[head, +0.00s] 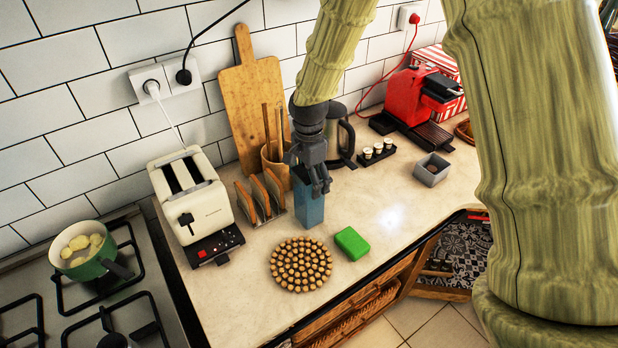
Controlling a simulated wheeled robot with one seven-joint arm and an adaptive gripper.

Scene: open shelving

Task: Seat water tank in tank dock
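A tall blue box-shaped container (309,209), which looks like the water tank, is upright near the middle of the counter. My gripper (316,184) is at its top, with dark fingers overlapping its upper part. The fingers hide the tank's top edge, and I cannot tell whether they are closed on it. The tank's base looks at or close to the counter; contact is unclear. A red coffee machine (406,96) stands at the back right by the wall. No tank dock can be clearly made out on it from here.
A toaster (190,195), a toast rack (262,199) and a utensil pot (276,165) stand left of the tank. A round trivet (301,264) and a green sponge (352,243) lie in front. A kettle (345,137), a pod tray (377,152) and a grey box (431,170) stand right.

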